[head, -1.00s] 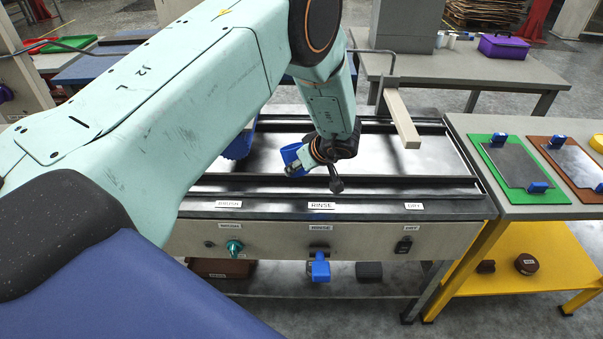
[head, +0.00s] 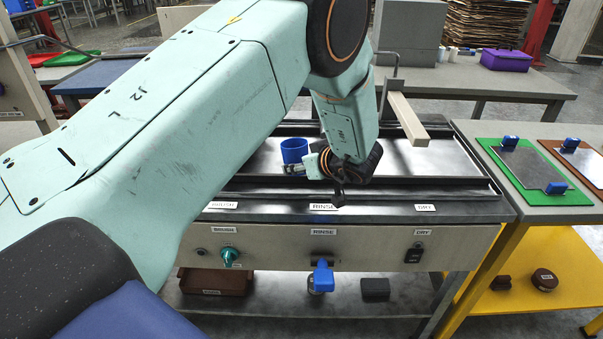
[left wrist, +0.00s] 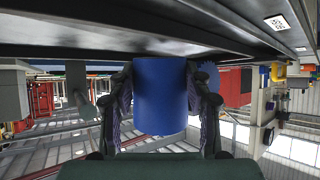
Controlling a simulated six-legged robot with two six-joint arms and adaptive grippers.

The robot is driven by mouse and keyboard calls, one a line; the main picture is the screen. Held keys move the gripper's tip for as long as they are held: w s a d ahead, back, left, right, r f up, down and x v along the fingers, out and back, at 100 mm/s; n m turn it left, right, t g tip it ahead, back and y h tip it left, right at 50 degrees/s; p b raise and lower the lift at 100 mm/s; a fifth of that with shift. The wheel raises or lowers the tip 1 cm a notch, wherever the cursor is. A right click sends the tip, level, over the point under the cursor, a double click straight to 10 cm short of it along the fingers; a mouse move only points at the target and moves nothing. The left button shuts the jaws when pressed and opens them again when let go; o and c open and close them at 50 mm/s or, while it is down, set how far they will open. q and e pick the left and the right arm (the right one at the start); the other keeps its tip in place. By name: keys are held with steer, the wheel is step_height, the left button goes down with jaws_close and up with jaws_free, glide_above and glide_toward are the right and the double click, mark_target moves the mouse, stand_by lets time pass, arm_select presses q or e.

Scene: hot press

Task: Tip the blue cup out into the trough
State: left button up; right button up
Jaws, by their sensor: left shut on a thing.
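The blue cup (head: 293,150) is held upright over the trough (head: 410,158), with its open rim upward. My left gripper (head: 298,168) is shut on the cup from its right side in the head view. In the left wrist view the cup (left wrist: 160,95) sits between both fingers of the gripper (left wrist: 160,105); that picture is upside down, with the trough edge along its top. The cup's contents cannot be made out. My left arm hides the trough's left part in the head view. My right gripper is not in view.
A beige bar (head: 408,118) on a bent rod juts over the trough's back edge. A green-framed plate (head: 515,168) lies on the right bench.

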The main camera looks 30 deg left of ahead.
arm_select(q)
steer(key=shift+w+a+f+y+b, duration=0.2)
steer(key=shift+a+f+y+b, duration=0.15)
steer(key=shift+f+b, duration=0.3)
steer(key=shift+s+t+y+b, duration=0.1)
steer(key=shift+t+y+b, duration=0.55)
steer(key=shift+b, duration=0.15)
steer(key=shift+r+p, duration=0.6)
steer(key=shift+r, duration=0.05)
steer(key=shift+w+a+r+p, duration=0.1)
steer(key=shift+w+r+p, duration=0.1)
steer(key=shift+r+p, duration=0.2)
steer(key=shift+s+r, duration=0.1)
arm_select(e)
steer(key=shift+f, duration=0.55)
arm_select(q)
steer(key=shift+s, duration=0.1)
steer(key=shift+w, duration=0.2)
